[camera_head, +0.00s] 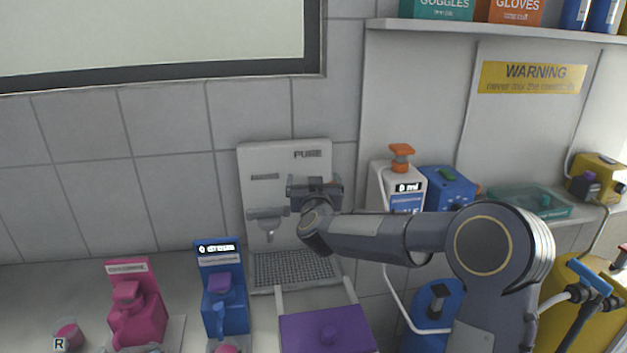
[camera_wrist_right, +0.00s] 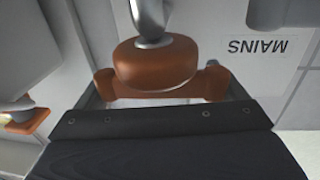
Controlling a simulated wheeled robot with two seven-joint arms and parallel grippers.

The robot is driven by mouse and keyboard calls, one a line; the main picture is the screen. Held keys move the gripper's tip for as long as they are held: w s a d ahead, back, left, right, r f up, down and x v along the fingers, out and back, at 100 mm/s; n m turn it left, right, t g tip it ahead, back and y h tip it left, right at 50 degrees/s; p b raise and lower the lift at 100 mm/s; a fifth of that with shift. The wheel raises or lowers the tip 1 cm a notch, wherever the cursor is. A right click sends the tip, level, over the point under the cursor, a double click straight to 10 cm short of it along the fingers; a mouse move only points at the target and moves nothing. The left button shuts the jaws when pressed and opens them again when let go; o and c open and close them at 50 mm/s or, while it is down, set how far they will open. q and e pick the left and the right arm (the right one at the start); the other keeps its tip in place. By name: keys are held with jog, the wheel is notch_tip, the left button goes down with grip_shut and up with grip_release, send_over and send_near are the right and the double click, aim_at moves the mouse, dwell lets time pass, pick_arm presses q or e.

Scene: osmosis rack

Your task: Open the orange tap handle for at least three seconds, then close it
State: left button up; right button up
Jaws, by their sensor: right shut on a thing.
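The orange tap handle (camera_wrist_right: 155,63) fills the middle of the right wrist view, with a rounded body, two side lobes and a grey metal stem above it. My right gripper (camera_wrist_right: 160,98) is shut on it. In the head view my right gripper (camera_head: 314,190) is at the front of the white wall unit (camera_head: 262,158), which carries a "PURE" label. There the gripper and wrist hide the orange handle. A grey spout (camera_head: 267,222) points down left of the gripper, over a grated drip tray (camera_head: 293,268). My left gripper is not in view.
A pink dispenser (camera_head: 137,312) and a blue dispenser (camera_head: 224,303) stand left on the counter. A purple block (camera_head: 328,333) is in front. A white tank with an orange top (camera_head: 401,157) and a blue box (camera_head: 447,187) stand right, close to my right arm.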

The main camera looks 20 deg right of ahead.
jog(key=o, duration=0.7)
jog(key=b+v, duration=0.1)
jog(key=v, duration=0.6)
jog(key=shift+s, duration=0.4)
jog(key=shift+f, duration=0.15)
